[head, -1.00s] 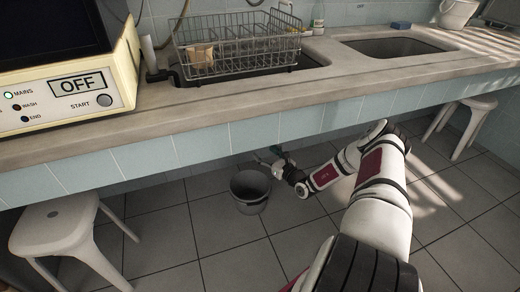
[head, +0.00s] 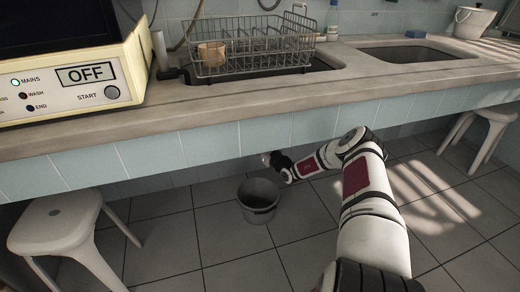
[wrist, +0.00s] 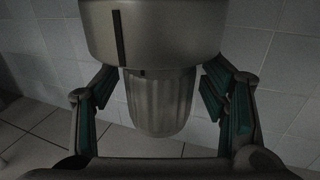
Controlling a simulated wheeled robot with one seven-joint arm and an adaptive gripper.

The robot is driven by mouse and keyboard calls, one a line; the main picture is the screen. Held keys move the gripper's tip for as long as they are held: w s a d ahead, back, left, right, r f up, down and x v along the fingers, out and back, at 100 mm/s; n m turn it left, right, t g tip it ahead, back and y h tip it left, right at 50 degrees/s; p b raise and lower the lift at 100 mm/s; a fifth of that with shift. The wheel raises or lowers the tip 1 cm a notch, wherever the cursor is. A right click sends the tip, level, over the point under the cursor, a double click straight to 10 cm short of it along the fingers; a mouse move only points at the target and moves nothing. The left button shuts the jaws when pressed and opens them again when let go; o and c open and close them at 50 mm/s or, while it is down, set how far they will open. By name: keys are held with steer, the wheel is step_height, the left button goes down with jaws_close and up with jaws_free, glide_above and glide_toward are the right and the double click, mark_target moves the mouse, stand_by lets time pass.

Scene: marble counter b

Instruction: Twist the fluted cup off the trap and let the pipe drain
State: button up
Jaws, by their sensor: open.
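In the wrist view the fluted cup (wrist: 160,105) hangs upright under the wider, smooth trap body (wrist: 155,30). The body has a dark vertical line on its front, and a short dark mark shows at the cup's top edge. My gripper (wrist: 160,88) is open, with one green-padded finger on each side of the cup. Gaps show between the pads and the cup. In the head view my gripper (head: 274,160) is up by the counter's front edge, partly hidden by it. The trap and cup cannot be made out there, and the pipe is not clearly seen.
A grey bucket (head: 258,203) stands on the tiled floor below and slightly left of my gripper. The counter front (head: 200,146) overhangs this space. White stools stand at left (head: 65,232) and right (head: 485,132). Tiled wall (wrist: 270,70) lies behind the cup.

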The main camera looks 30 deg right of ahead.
steer(key=shift+w, duration=0.1)
steer(key=c, duration=1.4)
steer(key=o, duration=0.5)
steer(key=c, duration=0.5)
steer(key=shift+a+r+m+g+h+p, duration=0.15)
steer(key=shift+m+h+p, duration=0.65)
steer(key=shift+h+p, duration=0.75)
steer(key=shift+m+g+h+p, duration=0.15)
steer(key=shift+m+h+p, duration=0.75)
steer(key=shift+p, duration=1.15)
steer(key=shift+m+g+h+p, duration=0.4)
steer(key=shift+m+h+p, duration=0.3)
steer(key=shift+h+p, duration=0.45)
steer(key=shift+a+m+h, duration=0.1)
steer(key=shift+m+h, duration=0.2)
steer(key=shift+h, duration=0.2)
steer(key=shift+g+h+p, duration=0.3)
